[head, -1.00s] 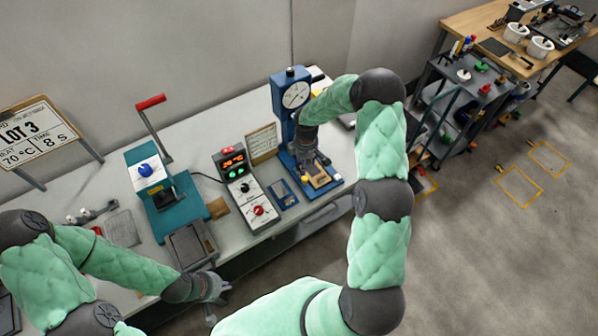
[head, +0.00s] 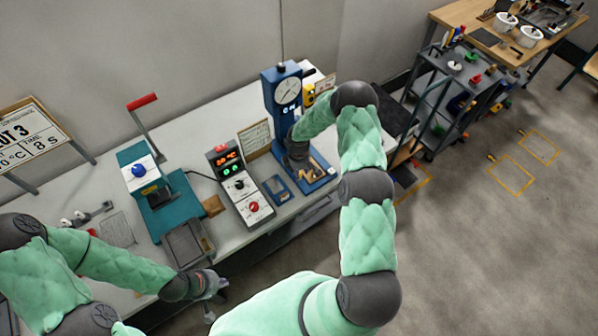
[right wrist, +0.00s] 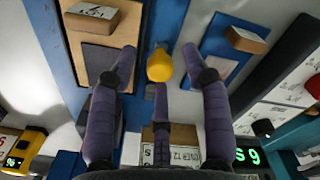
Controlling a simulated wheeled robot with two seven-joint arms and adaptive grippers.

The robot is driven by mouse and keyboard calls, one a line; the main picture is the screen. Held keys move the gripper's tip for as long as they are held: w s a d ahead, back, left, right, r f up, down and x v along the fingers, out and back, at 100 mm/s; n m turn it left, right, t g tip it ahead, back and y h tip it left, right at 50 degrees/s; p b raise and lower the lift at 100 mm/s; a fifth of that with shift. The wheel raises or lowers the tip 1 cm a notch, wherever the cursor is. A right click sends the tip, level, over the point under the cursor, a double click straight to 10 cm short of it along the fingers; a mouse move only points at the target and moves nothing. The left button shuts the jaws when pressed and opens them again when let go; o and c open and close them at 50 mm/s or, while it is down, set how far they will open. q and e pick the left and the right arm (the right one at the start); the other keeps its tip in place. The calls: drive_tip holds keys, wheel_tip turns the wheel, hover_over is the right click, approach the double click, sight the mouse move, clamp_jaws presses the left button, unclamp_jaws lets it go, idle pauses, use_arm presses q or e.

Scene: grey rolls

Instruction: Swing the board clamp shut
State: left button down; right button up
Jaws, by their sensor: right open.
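The blue dial-gauge stand (head: 282,112) stands at the right end of the bench, with a pale brown board (head: 312,171) on its base. In the right wrist view, a light wooden board (right wrist: 98,62) lies on the blue base. A yellow knob (right wrist: 159,66) beside it, perhaps the clamp's handle, shows between my fingertips; contact cannot be told. My right gripper (right wrist: 158,68) is open and low at the stand; in the head view its fingers are mostly hidden. My left gripper (head: 216,285) is near the bench's front edge, away from the stand; its opening is unclear.
A control box (head: 238,185) with lit displays and a small blue tray (head: 277,188) are left of the stand. A teal press (head: 155,190) with a red-handled lever stands further left. A wheeled cart (head: 450,95) is at the right. The floor at the lower right is clear.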

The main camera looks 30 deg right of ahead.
clamp_jaws()
drive_tip(key=shift+a+m+b, duration=0.1)
drive_tip(key=shift+m+b, duration=0.3)
drive_tip(key=shift+b, duration=0.15)
drive_tip(key=a+m+b, duration=0.1)
drive_tip(key=m+b, duration=0.2)
drive_tip(key=w+a+m+b, duration=0.1)
drive_tip(key=m+b, duration=0.2)
drive_tip(key=b, duration=0.1)
drive_tip(key=a+m+b, duration=0.2)
drive_tip(key=m+b, duration=0.1)
drive_tip(key=b, duration=0.1)
drive_tip(key=shift+w+f, duration=0.2)
drive_tip(key=shift+w, duration=0.1)
drive_tip(key=shift+w+a+m+b, duration=0.2)
drive_tip(key=shift+w+m+b, duration=0.05)
drive_tip(key=shift+m+b, duration=0.6)
drive_tip(key=shift+w+a+r+m+b, duration=0.1)
drive_tip(key=shift+w+a+m+b, duration=0.2)
drive_tip(key=shift+m+b, duration=0.5)
drive_tip(key=shift+w+a+r+m+b, duration=0.1)
drive_tip(key=shift+w+m+b, duration=0.3)
drive_tip(key=shift+m, duration=0.65)
